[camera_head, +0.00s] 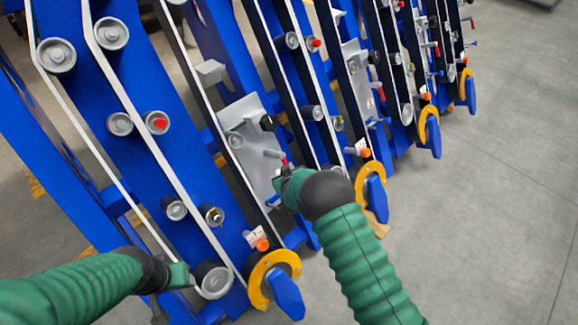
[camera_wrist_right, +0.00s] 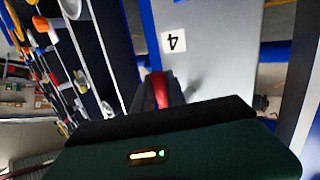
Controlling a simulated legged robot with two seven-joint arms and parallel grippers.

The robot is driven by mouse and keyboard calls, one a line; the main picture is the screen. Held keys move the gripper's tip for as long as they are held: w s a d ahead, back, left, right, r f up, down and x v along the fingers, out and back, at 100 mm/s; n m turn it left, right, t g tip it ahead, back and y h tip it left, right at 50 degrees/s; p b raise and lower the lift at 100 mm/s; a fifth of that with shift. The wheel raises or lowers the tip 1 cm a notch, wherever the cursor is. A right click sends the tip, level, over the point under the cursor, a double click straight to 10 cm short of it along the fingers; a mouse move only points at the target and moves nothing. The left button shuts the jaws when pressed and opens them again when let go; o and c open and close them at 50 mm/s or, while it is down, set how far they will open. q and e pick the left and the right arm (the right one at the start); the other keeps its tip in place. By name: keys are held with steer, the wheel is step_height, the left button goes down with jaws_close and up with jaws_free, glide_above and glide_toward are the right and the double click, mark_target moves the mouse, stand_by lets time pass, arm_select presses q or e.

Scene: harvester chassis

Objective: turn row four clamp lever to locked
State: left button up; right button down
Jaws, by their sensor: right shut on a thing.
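The clamp lever has a red handle (camera_head: 285,161) and sits on a light grey plate (camera_head: 255,178) on the blue chassis. In the right wrist view the red handle (camera_wrist_right: 160,90) lies between the dark fingers of my right gripper (camera_wrist_right: 158,100), below an upside-down label "4" (camera_wrist_right: 173,42). My right gripper (camera_head: 286,177) is shut on the handle, and its wrist hides part of the plate's lower end. My left gripper (camera_head: 181,275) is beside a grey roller (camera_head: 213,279) at the lower left; its fingers are too small to read.
Blue chassis rows with white belts, rollers and red-tipped parts stretch to the upper right. Orange rings with blue flaps (camera_head: 285,293), (camera_head: 376,198) stick out along the front edge. The grey floor (camera_head: 490,190) on the right is clear.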

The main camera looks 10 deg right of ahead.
steer(key=shift+s+a+f, duration=0.1)
steer(key=shift+s+f, duration=0.05)
steer(key=shift+f, duration=0.1)
steer(key=c, duration=1.6)
jaws_free()
steer(key=shift+o, duration=1.2)
steer(key=shift+r, duration=0.1)
steer(key=p+v, duration=0.5)
steer(key=v, duration=1.1)
steer(key=shift+s+r, duration=0.2)
steer(key=shift+r, duration=0.1)
